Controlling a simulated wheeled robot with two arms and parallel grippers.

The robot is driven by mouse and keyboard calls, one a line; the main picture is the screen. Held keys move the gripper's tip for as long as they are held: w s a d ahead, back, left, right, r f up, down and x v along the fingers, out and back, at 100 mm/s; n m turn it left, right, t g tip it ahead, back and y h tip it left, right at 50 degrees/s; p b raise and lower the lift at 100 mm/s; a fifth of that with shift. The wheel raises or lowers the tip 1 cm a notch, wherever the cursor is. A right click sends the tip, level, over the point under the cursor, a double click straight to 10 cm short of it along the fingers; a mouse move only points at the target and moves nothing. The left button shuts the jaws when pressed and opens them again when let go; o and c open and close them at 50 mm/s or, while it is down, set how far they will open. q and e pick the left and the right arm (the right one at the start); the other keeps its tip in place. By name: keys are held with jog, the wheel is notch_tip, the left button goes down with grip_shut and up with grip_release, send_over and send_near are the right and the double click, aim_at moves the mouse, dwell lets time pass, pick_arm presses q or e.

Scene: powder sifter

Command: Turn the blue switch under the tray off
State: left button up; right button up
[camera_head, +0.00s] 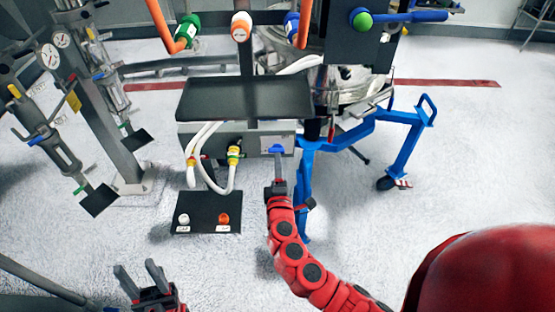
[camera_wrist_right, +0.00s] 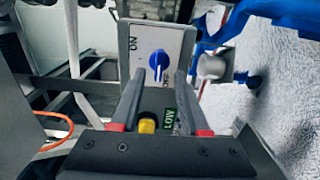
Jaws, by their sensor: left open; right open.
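The blue switch (camera_head: 276,149) is a knob on the front of a grey box (camera_head: 206,141) under the dark tray (camera_head: 245,97). In the right wrist view the blue switch (camera_wrist_right: 158,60) has a white mark on it and an "ON" label beside it; a second label is partly hidden. My right gripper (camera_head: 279,160) is open just in front of the switch. In the right wrist view, the gripper's fingers (camera_wrist_right: 158,77) lie either side of the knob's line; I cannot tell whether they touch it. My left gripper (camera_head: 137,268) is open and empty at the lower left.
A yellow-collared connector (camera_head: 234,153) and white hoses (camera_head: 205,170) are left of the switch. A black panel with a white and an orange button (camera_head: 208,211) is below. A blue wheeled frame (camera_head: 352,133) stands close on the right. Gauges and pipes are at the left.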

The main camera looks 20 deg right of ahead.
jog(key=b+v, duration=0.3)
jog(key=v, duration=1)
jog(key=shift+s+b, duration=0.35)
jog(key=shift+s, duration=0.05)
jog(key=shift+a, duration=0.1)
